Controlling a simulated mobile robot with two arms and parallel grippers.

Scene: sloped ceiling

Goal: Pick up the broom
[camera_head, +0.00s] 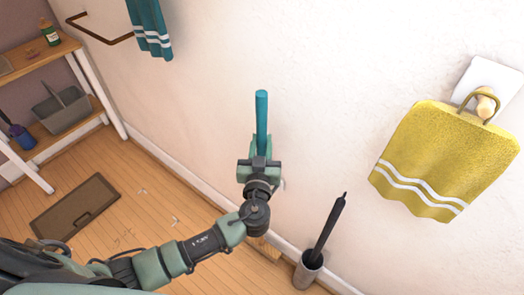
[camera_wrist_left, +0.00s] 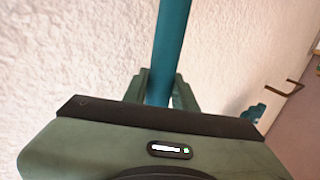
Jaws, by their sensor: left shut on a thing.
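The broom (camera_head: 261,112) shows as a teal handle standing upright close to the white wall. My left gripper (camera_head: 260,150) is shut on the handle below its top end. In the left wrist view the teal handle (camera_wrist_left: 172,45) runs between the green fingers of my left gripper (camera_wrist_left: 160,88). The lower handle is hidden behind my gripper and arm. A tan piece (camera_head: 264,247) shows at the floor below my arm; I cannot tell if it is the broom's head. My right gripper is out of view.
A dark brush in a grey holder (camera_head: 308,272) stands on the floor at right. A yellow towel (camera_head: 445,160) hangs on the wall. A wooden shelf (camera_head: 60,50) is at left, and a brown mat (camera_head: 76,207) lies on the floor.

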